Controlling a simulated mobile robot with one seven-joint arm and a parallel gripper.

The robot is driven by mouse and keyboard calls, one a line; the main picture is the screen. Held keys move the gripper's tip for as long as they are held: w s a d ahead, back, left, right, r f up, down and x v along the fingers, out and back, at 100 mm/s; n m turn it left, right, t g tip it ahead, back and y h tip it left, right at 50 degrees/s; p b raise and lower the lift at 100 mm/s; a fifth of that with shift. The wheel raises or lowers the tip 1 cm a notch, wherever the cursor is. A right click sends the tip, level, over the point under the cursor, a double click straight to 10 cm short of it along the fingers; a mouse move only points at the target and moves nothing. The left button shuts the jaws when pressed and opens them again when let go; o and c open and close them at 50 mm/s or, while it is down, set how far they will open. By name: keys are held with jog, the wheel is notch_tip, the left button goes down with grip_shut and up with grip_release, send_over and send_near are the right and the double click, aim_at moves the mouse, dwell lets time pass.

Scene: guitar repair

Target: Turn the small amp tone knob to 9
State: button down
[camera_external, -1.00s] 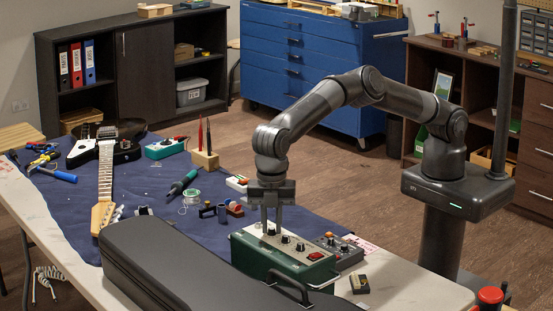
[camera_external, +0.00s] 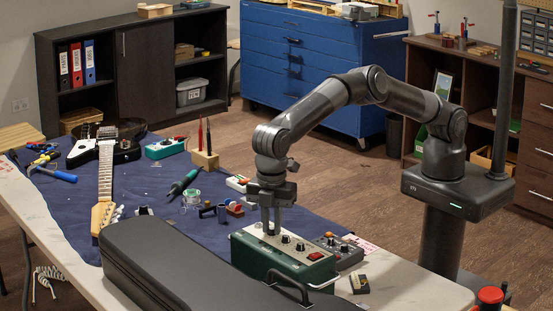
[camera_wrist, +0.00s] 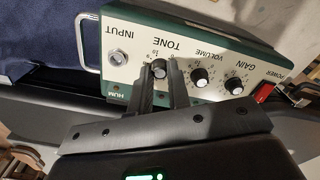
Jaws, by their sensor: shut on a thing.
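The small amp (camera_external: 283,257) is a green box with a pale top panel, standing on the table in the external view. In the wrist view the amp (camera_wrist: 190,55) shows its INPUT, TONE, VOLUME and GAIN labels upside down. My gripper (camera_external: 271,231) points down at the amp's left end. In the wrist view my gripper's fingers (camera_wrist: 161,72) are shut on the black tone knob (camera_wrist: 158,68), one on each side. The fingers partly cover the knob and its scale, so its setting cannot be read.
The volume knob (camera_wrist: 200,77) and gain knob (camera_wrist: 234,85) sit beside the tone knob, with a red power switch (camera_wrist: 264,92) beyond. A black case (camera_external: 190,265) lies close in front of the amp. A grey pedal box (camera_external: 335,248) stands behind it.

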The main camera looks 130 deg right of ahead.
aim_at(272, 229)
jog(key=shift+m, duration=1.2)
jog(key=c, duration=1.3)
grip_release()
jog(key=shift+c, duration=0.2)
notch_tip(272, 229, up, 11)
